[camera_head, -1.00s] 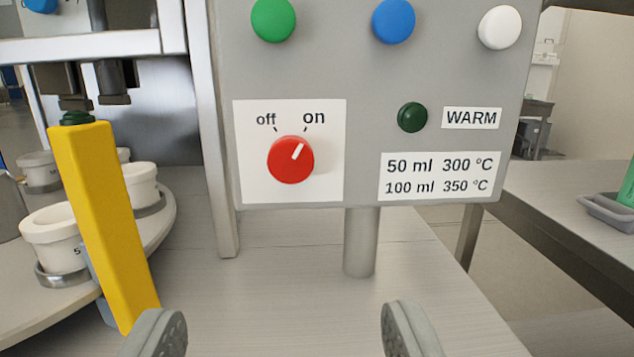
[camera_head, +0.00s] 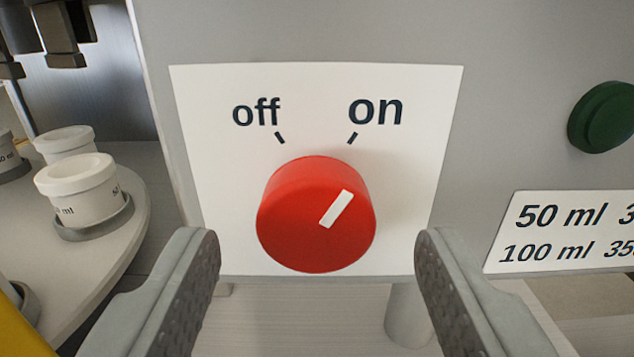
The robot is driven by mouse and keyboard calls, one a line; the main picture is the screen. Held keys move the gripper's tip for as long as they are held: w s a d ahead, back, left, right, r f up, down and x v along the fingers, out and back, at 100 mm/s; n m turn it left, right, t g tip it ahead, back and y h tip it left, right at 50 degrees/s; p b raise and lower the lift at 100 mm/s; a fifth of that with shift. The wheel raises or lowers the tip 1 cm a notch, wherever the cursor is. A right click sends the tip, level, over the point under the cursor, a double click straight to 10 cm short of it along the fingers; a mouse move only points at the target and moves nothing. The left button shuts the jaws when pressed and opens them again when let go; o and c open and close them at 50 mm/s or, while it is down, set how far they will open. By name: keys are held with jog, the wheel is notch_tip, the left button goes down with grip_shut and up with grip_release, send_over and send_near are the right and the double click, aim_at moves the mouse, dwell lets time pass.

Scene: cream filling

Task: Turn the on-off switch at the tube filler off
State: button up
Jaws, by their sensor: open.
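The on-off switch is a round red knob (camera_head: 300,235) on a white label plate (camera_head: 215,110) of the grey control panel. Its white pointer line tilts up to the right, toward the "on" mark. The word "off" stands to the upper left of the knob and "on" to the upper right. My gripper (camera_head: 318,245) is open and empty. Its two grey fingers show at the lower left and lower right, with the knob between them in the picture. I see no contact between the fingers and the knob.
A dark green round lamp or button (camera_head: 603,117) sits on the panel at right, above a white volume and temperature label (camera_head: 560,235). White jars (camera_head: 80,190) stand on a round table at left. A yellow part (camera_head: 14,325) shows at the lower left edge.

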jog(key=shift+w, duration=0.85)
jog(key=c, duration=1)
jog(key=shift+n, duration=0.4)
jog(key=n, duration=0.4)
jog(key=shift+n, duration=0.4)
jog(key=n, duration=0.6)
jog(key=shift+n, duration=0.3)
